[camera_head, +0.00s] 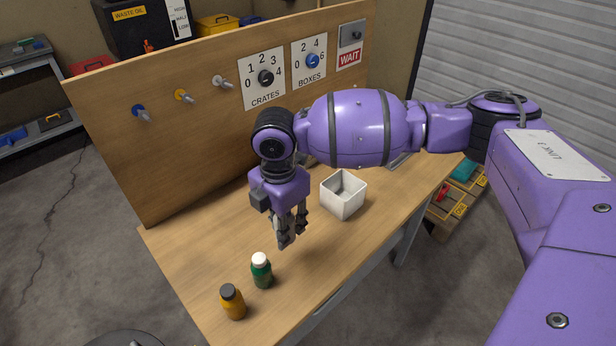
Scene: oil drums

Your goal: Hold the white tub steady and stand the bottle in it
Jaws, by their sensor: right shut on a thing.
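The white tub (343,196) is a small square open box standing upright on the wooden workbench. I see no bottle in it, though its floor is only partly visible. A green bottle with a white cap (262,271) and an orange bottle with a dark cap (232,301) stand upright near the bench's front left. My right gripper (291,235) points down, left of the tub and above and right of the green bottle, apart from both. It is shut on a pale thing, mostly hidden between the fingers. My left gripper is not in view.
The bench (185,260) has free room left of the gripper. An upright wooden panel (180,145) with knobs and pegs runs along its back. A low pallet with coloured items (458,195) stands beyond the right end. A grey shelf (40,95) stands far left.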

